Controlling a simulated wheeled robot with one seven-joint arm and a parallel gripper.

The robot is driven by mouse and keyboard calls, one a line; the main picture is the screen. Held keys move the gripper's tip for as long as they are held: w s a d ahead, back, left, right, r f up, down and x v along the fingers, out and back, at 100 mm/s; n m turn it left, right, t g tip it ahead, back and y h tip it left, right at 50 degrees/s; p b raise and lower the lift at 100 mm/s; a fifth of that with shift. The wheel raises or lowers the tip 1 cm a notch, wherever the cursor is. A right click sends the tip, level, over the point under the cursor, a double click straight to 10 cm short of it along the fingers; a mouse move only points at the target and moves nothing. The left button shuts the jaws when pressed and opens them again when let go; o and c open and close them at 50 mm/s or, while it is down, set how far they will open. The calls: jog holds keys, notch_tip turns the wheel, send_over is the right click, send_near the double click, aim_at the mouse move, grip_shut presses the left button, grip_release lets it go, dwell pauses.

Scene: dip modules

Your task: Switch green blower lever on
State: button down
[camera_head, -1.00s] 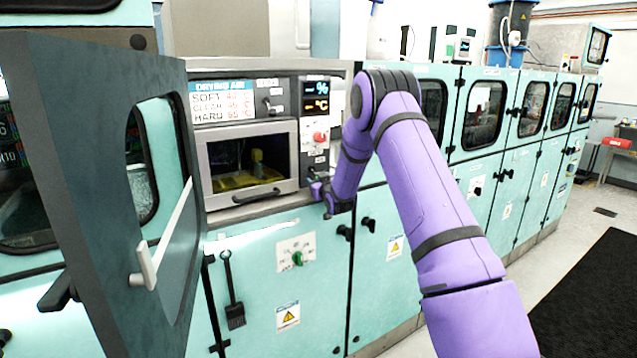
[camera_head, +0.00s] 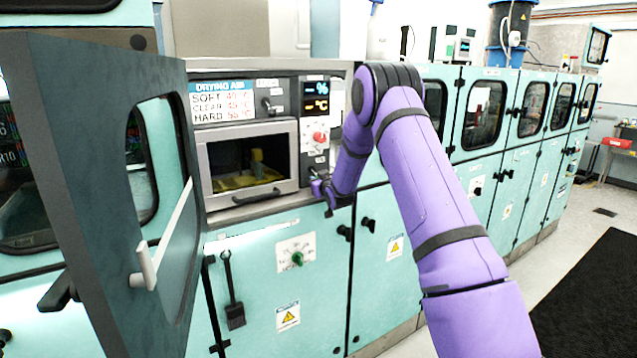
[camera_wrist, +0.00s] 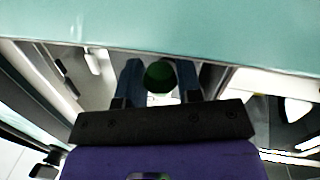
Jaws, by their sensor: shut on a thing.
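My gripper (camera_head: 322,189) is at the control panel (camera_head: 314,140), to the right of the drying-air oven window and below the red knob. In the wrist view, the green lever's round end (camera_wrist: 160,77) sits between the two fingers of my gripper (camera_wrist: 161,82), which are shut on it. The teal panel edge runs just above it in that view. In the head view, my gripper and wrist hide the lever, so its on or off position cannot be told.
An open grey door (camera_head: 110,200) with a white handle stands at the left. A separate green rotary knob (camera_head: 297,258) is on the lower teal door. A red knob (camera_head: 318,137) sits above my gripper. Free floor lies to the right beside a black mat (camera_head: 590,300).

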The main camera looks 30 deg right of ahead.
jog(key=r+g, duration=0.1)
jog(key=g, duration=0.2)
jog(key=shift+s+r, duration=0.2)
jog(key=shift+r, duration=0.2)
jog(key=g, duration=0.1)
jog(key=r+g, duration=0.1)
jog(key=g, duration=0.1)
jog(key=shift+d+r+n, duration=0.1)
jog(key=shift+r+n, duration=0.2)
jog(key=shift+n, duration=0.1)
jog(key=shift+w+r+n+g+y, duration=0.2)
jog(key=shift+r+g, duration=0.35)
jog(key=shift+g, duration=0.7)
jog(key=shift+w+r+n+g+y, duration=0.15)
jog(key=shift+r+g, duration=0.4)
jog(key=shift+g, duration=0.7)
jog(key=c, duration=0.8)
grip_release()
jog(key=v, duration=1.1)
jog(key=shift+w+a, duration=0.15)
jog(key=shift+a, duration=0.1)
